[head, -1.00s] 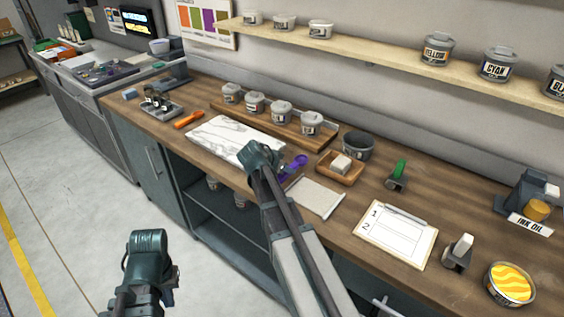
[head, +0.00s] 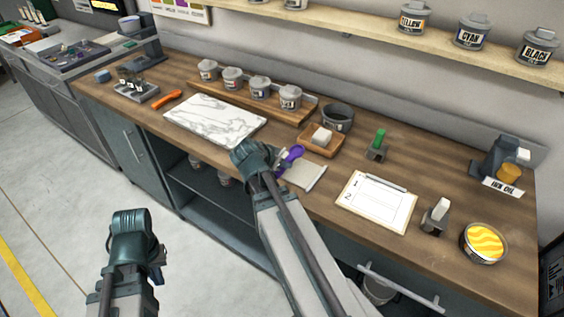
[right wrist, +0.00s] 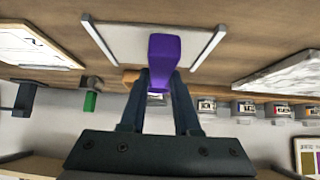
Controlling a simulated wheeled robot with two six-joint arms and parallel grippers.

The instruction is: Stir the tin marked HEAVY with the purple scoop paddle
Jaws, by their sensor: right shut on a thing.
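The purple scoop paddle (head: 290,156) is in my right gripper (head: 278,166), above or beside the pale railed tray (head: 308,178). In the right wrist view the paddle's purple part (right wrist: 164,58) stands between the two dark fingers (right wrist: 158,88), which are shut on it. My left gripper (head: 160,266) hangs at the lower left, off the bench over the floor; its fingers are mostly hidden. Several grey lidded tins (head: 260,89) stand in a row on a wooden rack. Their labels are too small to read, so I cannot tell which is marked HEAVY.
A marble slab (head: 215,120) lies left of the paddle. A dark open pot (head: 338,120), a wooden tray with a white block (head: 320,140), and a green-handled tool (head: 379,142) stand behind. A clipboard (head: 375,202) and an open yellow tin (head: 484,243) are to the right.

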